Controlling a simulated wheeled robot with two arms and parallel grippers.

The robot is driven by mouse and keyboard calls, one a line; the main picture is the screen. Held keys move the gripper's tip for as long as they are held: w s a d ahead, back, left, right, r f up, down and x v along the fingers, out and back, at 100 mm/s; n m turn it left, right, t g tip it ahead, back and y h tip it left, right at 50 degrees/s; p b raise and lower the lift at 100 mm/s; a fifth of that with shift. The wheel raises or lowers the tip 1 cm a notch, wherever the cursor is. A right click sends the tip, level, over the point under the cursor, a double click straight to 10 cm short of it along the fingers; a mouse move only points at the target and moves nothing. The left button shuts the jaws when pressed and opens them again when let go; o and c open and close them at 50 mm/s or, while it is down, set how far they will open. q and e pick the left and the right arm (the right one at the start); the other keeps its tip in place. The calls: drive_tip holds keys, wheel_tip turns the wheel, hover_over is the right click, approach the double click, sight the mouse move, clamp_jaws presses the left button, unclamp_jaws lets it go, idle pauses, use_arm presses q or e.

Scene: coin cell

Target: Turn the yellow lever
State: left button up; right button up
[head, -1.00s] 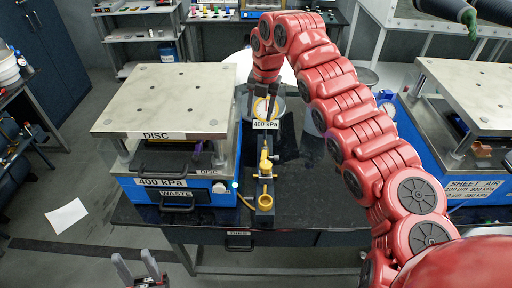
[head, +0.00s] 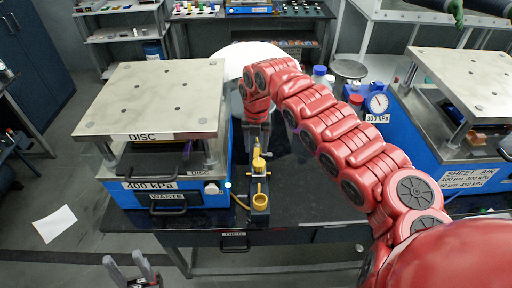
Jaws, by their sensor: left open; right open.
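The yellow lever (head: 259,163) stands on a small dark block at the front of the black worktop, just right of the blue DISC press. A yellow ring-shaped part (head: 260,189) sits on the same block, nearer the front edge. My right gripper (head: 258,148) points down at the far side of the lever, with its open fingers close to it; I cannot tell whether they touch it. My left gripper (head: 132,272) is open and empty at the bottom edge, in front of the worktop.
The DISC press (head: 150,100) with its steel top stands close on the left. A second press (head: 465,110) and a 300 kPa gauge (head: 378,103) are to the right. The black worktop (head: 310,195) is bare right of the block.

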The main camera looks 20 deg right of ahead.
sight(256, 154)
drive_tip(key=shift+w+f+p, duration=0.15)
drive_tip(key=shift+f+p, duration=0.15)
drive_tip(key=shift+f, duration=1.15)
clamp_jaws()
